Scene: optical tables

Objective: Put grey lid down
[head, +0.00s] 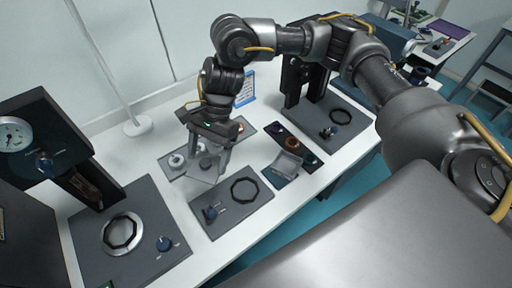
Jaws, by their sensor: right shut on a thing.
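My right gripper (208,169) points down over the middle of the white table, its arm coming in from the right. It is shut on the grey lid (206,176), which shows as a small grey plate between and under the fingers. The fingers hide part of it, and I cannot tell whether it touches the surface below. A flat grey mat (240,127) lies under and behind the gripper. A pale ring-shaped part (176,160) sits on it, left of the gripper. My left gripper is not in view.
A grey plate (262,201) with a black ring and blue knob lies in front. Another plate (90,253) with an octagonal ring lies left, beside a gauge unit (38,118). A dark tray (267,131) holds a copper-coloured ring. A pole base (137,127) stands behind.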

